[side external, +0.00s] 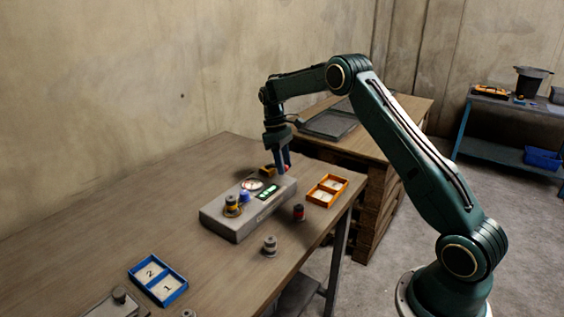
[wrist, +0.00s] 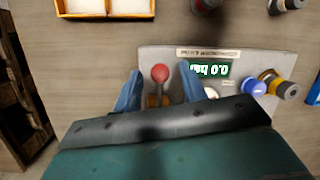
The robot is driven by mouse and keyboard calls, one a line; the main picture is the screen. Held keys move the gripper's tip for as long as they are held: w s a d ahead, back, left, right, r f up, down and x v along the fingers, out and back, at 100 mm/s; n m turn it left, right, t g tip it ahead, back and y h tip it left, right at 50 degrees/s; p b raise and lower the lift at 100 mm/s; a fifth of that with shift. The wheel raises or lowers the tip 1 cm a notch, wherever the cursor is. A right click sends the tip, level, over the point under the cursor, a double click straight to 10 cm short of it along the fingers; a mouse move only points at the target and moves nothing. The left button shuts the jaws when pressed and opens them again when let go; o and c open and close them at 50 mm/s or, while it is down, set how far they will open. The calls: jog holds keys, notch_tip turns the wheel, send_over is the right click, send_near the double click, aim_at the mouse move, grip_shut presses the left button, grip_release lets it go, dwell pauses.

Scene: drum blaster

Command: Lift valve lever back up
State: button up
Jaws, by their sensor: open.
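The valve lever has a red ball knob (wrist: 160,73) on a dark stem, seen in the wrist view. My gripper (wrist: 160,88) is open, with one blue finger on each side of the lever and a visible gap to the knob. In the side view my gripper (side external: 283,165) points down over the far end of the grey control box (side external: 236,224). There the lever is mostly hidden behind the fingers, and a yellow part (side external: 267,170) shows beside them. The box's green display (wrist: 209,69) appears to read 0.0 bar, upside down in the wrist view.
A blue knob (side external: 244,196) and a yellow-and-dark spool (side external: 232,206) are on the box. An orange two-part tray (side external: 327,190), a red-and-dark spool (side external: 299,212) and a grey spool (side external: 270,246) are on the table nearby. A blue tray (side external: 158,280) lies further left.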

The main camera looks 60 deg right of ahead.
jog(key=shift+s+f+t, duration=0.15)
jog(key=shift+f+t, duration=0.1)
jog(key=shift+t, duration=0.35)
jog(key=shift+s+f+t, duration=0.2)
jog(key=shift+f+t, duration=0.25)
jog(key=shift+t, duration=0.55)
notch_tip(320, 180, up, 14)
jog(key=s+a+r+t, duration=0.1)
jog(key=s+a+r, duration=0.4)
jog(key=s+a, duration=0.2)
jog(key=s+a+r+m+t, duration=0.1)
jog(key=s+a+r+t, duration=0.1)
jog(key=s+a+r, duration=0.3)
jog(key=shift+s+a+r+m+h, duration=0.2)
jog(key=shift+s+a+m+h, duration=0.15)
jog(key=shift+s+a, duration=0.95)
jog(key=shift+s+d, duration=0.15)
